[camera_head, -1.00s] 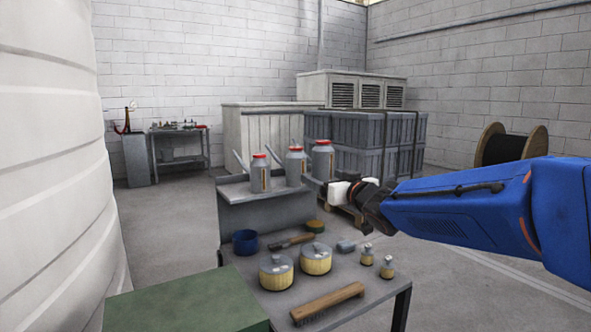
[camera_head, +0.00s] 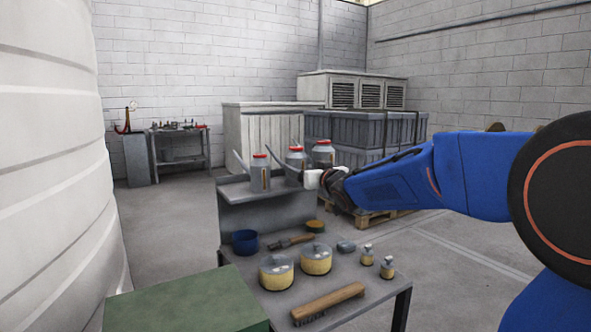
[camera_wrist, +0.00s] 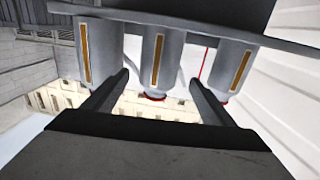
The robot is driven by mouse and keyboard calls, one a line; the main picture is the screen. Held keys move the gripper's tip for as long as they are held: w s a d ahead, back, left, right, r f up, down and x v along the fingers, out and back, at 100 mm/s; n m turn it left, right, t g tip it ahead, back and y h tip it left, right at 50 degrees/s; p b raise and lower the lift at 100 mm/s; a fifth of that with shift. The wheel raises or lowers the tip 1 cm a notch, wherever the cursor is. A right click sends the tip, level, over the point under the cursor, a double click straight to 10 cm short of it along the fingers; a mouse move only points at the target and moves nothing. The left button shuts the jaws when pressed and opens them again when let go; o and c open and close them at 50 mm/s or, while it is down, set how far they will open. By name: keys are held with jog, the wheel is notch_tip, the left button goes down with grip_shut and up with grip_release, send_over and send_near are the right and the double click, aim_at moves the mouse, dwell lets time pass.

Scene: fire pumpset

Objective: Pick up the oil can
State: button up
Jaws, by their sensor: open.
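Three look-alike grey oil cans with red caps and orange label strips stand upright on a raised grey shelf: a left can (camera_head: 260,178), a middle can (camera_head: 294,159) and a right can (camera_head: 323,153). Thin slanted spouts show beside them. My gripper (camera_head: 313,179) is at the right end of the shelf, partly in front of the cans. In the wrist view the picture is upside down. My open, empty gripper (camera_wrist: 160,82) points at the middle can (camera_wrist: 157,58), with one finger on either side of it in the picture. I cannot tell whether it touches.
The table (camera_head: 345,276) below holds yellow-sided tins (camera_head: 277,274), a brush (camera_head: 328,303), a blue bowl (camera_head: 245,241) and two small bottles (camera_head: 387,267). A green box (camera_head: 185,303) is at front left. Crates (camera_head: 365,135) stand behind. Floor at right is clear.

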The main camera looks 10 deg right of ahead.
aim_at(301, 163)
jog(key=shift+r+x, duration=0.2)
jog(key=shift+x, duration=1.1)
jog(key=shift+r+x, duration=0.2)
jog(key=shift+x, duration=1.15)
jog(key=shift+d, duration=0.15)
jog(key=c, duration=1.4)
